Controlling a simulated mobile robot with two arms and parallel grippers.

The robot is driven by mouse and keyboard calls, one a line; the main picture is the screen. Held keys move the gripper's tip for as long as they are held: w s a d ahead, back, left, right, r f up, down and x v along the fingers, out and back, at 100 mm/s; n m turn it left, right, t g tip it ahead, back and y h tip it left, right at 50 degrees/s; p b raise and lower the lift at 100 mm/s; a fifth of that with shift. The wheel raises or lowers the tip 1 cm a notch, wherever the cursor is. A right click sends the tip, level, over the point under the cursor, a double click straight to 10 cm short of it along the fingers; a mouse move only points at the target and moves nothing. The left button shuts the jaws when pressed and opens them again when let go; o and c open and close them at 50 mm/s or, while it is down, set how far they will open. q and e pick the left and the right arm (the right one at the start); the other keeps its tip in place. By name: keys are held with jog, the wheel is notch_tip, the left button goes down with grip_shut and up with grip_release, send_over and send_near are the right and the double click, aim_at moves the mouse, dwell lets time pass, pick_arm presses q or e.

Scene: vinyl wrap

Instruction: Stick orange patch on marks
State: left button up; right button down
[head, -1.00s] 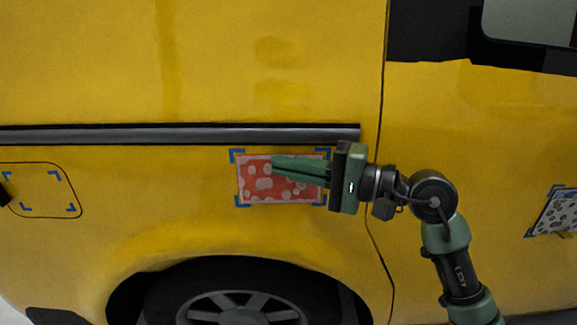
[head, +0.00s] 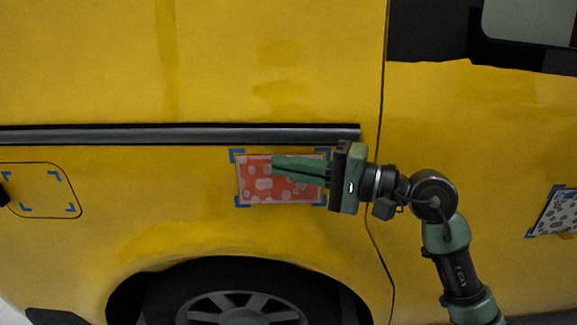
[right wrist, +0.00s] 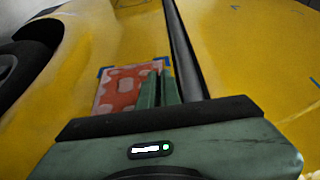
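The orange patch (head: 255,190), reddish with pale blobs, lies against the yellow van side inside the blue corner marks (head: 238,156), above the wheel arch. It looks roughly lined up with the marks. My right gripper (head: 274,163) is in front of it, coming from the right, with its green fingers together across the patch's upper right part. They hide that part; I cannot tell whether they touch it. The right wrist view shows the patch (right wrist: 118,88) beside the closed fingers (right wrist: 158,74). My left gripper is not clearly seen.
A dark trim bar (head: 180,134) runs just above the patch. The wheel (head: 240,305) is below. Other blue marks (head: 38,178) at left sit empty on an outlined flap. A white patch with dark spots (head: 560,212) is at the right edge. A small black thing (head: 3,195) shows at the left edge.

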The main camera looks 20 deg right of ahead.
pick_arm(q)
jog(key=shift+r, duration=0.35)
pick_arm(e)
jog(key=shift+d, duration=0.1)
dwell(0.4)
dwell(0.6)
jog(key=c, duration=1.6)
grip_release()
jog(key=shift+w, duration=0.1)
jog(key=shift+o, duration=0.2)
